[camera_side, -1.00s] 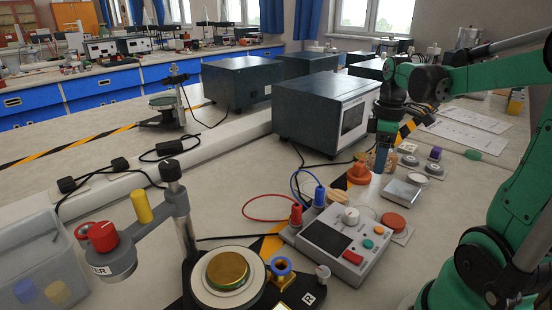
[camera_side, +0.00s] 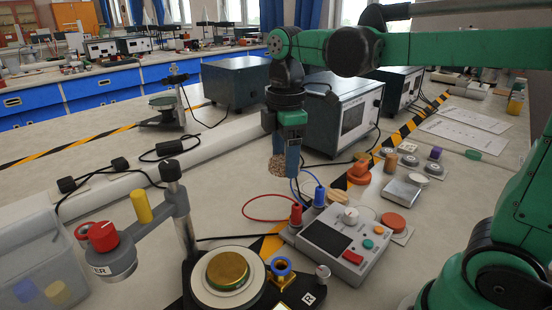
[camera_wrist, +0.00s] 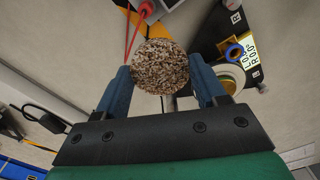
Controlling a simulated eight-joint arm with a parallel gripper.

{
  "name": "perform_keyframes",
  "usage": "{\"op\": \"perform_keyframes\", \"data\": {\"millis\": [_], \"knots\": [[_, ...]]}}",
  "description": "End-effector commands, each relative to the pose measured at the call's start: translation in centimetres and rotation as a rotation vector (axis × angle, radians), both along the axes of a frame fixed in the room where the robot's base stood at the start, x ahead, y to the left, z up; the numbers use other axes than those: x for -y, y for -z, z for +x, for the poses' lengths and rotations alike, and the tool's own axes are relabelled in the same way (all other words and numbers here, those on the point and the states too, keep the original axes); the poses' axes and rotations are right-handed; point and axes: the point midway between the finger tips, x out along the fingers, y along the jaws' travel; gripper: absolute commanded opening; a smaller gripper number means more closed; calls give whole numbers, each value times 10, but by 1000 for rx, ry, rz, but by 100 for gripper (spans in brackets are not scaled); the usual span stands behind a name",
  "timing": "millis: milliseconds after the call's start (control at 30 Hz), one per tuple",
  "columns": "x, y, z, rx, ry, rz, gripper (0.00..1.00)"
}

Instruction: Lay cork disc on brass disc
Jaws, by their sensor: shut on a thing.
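The cork disc (camera_wrist: 160,67) is speckled brown and round, held between the two blue fingers of my gripper (camera_wrist: 163,85) in the wrist view. In the side view my gripper (camera_side: 284,158) is shut on the cork disc (camera_side: 278,168), which hangs in the air above the bench, behind the control box. The brass disc (camera_side: 227,270) lies on a white round plate of the black stand at the front. The cork disc is apart from it, behind it and to its right.
A post with an arm (camera_side: 176,205) carrying a red-knobbed cylinder (camera_side: 108,245) rises beside the brass disc. The control box (camera_side: 340,240) with red and blue plugs and cables stands to the right. A brass block with a blue ring (camera_side: 281,269) is close to the brass disc.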

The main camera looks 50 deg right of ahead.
Motion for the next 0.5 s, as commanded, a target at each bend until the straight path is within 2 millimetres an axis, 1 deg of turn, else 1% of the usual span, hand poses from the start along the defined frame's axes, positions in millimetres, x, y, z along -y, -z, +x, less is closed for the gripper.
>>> {"op": "perform_keyframes", "data": {"millis": [33, 100, 200, 300, 333, 400, 500], "knots": [[-27, 3, 0, 0, -85, 0, 16], [-58, 6, -2, 1, -185, 0, 16], [-96, 10, -10, 1, -307, 0, 16], [-125, 13, -19, 2, -399, 0, 16], [-131, 14, -22, 2, -420, 0, 16], [-142, 15, -26, 2, -458, 0, 16], [-151, 17, -30, 2, -486, 0, 16]]}}
